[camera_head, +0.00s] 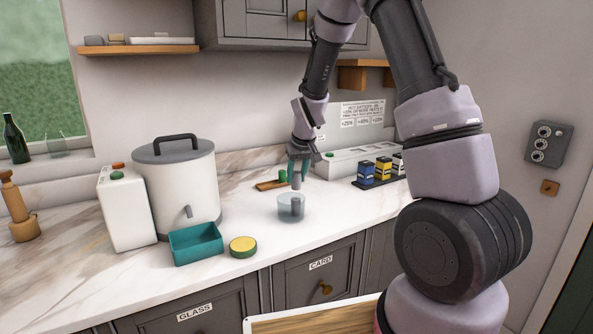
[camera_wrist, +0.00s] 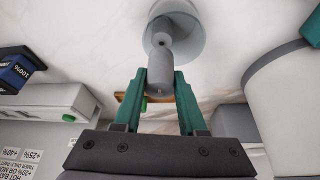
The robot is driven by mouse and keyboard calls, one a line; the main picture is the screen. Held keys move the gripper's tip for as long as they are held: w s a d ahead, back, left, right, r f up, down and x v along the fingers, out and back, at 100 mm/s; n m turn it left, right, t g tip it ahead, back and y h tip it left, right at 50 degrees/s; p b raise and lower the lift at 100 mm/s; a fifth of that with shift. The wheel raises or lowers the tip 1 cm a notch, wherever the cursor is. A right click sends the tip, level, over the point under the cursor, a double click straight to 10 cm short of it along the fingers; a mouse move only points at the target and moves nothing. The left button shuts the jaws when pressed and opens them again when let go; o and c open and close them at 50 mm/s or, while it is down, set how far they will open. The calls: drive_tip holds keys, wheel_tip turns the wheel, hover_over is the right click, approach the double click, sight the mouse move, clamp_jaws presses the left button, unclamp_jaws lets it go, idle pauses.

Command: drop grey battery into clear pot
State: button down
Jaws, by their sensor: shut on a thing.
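The grey battery (camera_head: 297,181) is a small cylinder held upright between the teal fingertips of my gripper (camera_head: 298,160). In the wrist view the battery (camera_wrist: 160,76) sits between both fingers of my gripper (camera_wrist: 159,78). The clear pot (camera_head: 283,208) stands on the counter directly below, and the battery is above its opening. A grey cylindrical shape (camera_head: 297,208) shows inside the pot; I cannot tell for sure what it is. In the wrist view the pot (camera_wrist: 193,32) lies just beyond the battery, which partly covers its inside.
A teal tray (camera_head: 196,245) and a yellow-topped round tin (camera_head: 243,247) stand front left of the pot. A large pale canister (camera_head: 178,185) is farther left. A wooden board (camera_head: 268,185) with a green piece lies behind. Small boxes (camera_head: 383,169) stand at right.

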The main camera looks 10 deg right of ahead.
drive_tip(key=shift+c, duration=2)
unclamp_jaws()
drive_tip(key=v, duration=1)
drive_tip(key=shift+r, duration=0.3)
drive_tip(key=shift+s+d, duration=0.1)
drive_tip(key=shift+s, duration=0.05)
drive_tip(key=s+d+r+m+t, duration=0.1)
drive_tip(key=s+r+m, duration=0.1)
drive_tip(key=s+r, duration=0.3)
drive_tip(key=s+d+r+m+t+y, duration=0.1)
drive_tip(key=s+r, duration=0.4)
drive_tip(key=s, duration=0.7)
drive_tip(key=s+d+r+m, duration=0.3)
drive_tip(key=s+r, duration=0.2)
drive_tip(key=s, duration=0.4)
drive_tip(key=shift+r+t, duration=0.35)
drive_tip(key=shift+t, duration=0.05)
